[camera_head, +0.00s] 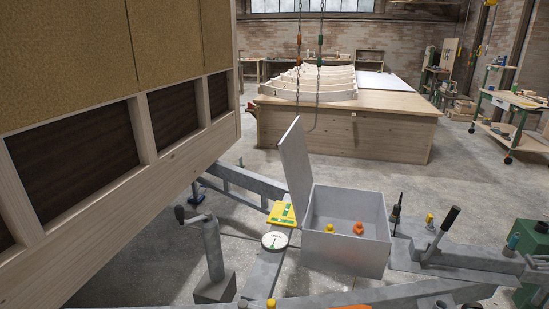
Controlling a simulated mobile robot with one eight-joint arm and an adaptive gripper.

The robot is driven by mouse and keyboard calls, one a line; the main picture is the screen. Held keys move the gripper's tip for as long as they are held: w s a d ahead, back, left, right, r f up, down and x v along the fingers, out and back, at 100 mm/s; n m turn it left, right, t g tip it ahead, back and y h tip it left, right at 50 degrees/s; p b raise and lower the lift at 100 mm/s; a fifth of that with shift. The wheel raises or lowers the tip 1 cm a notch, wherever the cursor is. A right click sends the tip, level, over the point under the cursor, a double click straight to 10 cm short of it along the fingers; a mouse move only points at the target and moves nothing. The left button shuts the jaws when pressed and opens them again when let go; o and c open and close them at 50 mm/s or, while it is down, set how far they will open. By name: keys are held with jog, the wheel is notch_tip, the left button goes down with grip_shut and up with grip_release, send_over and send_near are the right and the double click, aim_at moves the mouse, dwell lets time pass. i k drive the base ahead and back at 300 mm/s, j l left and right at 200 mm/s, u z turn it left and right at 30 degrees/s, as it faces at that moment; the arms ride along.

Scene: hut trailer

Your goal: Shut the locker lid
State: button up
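The locker is a grey open-topped box (345,250) on the trailer's front frame, right of the picture's middle. Its lid (295,165) stands up along the box's left side, tilted slightly outward, so the locker is open. Inside lie a yellow object (328,229) and an orange object (358,228); the rest of the floor is partly hidden by the near wall. My gripper is not in view.
A yellow-green plate (282,214) and a round white dial (274,241) lie left of the locker. A grey post with a crank (212,250) stands farther left. A black-gripped lever (441,232) rises at right. The wooden hut wall (120,130) fills the left. A workbench (345,125) stands behind.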

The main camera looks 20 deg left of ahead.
aim_at(292, 146)
jog(key=j+z, duration=0.1)
jog(key=j, duration=0.55)
jog(key=j+z, duration=0.1)
jog(key=j, duration=0.5)
jog(key=k+j+z, duration=0.1)
jog(key=j, duration=0.55)
jog(key=j+z, duration=0.1)
jog(key=j, duration=0.5)
jog(key=k+j+z, duration=0.1)
jog(key=j, duration=0.55)
jog(key=k, duration=0.05)
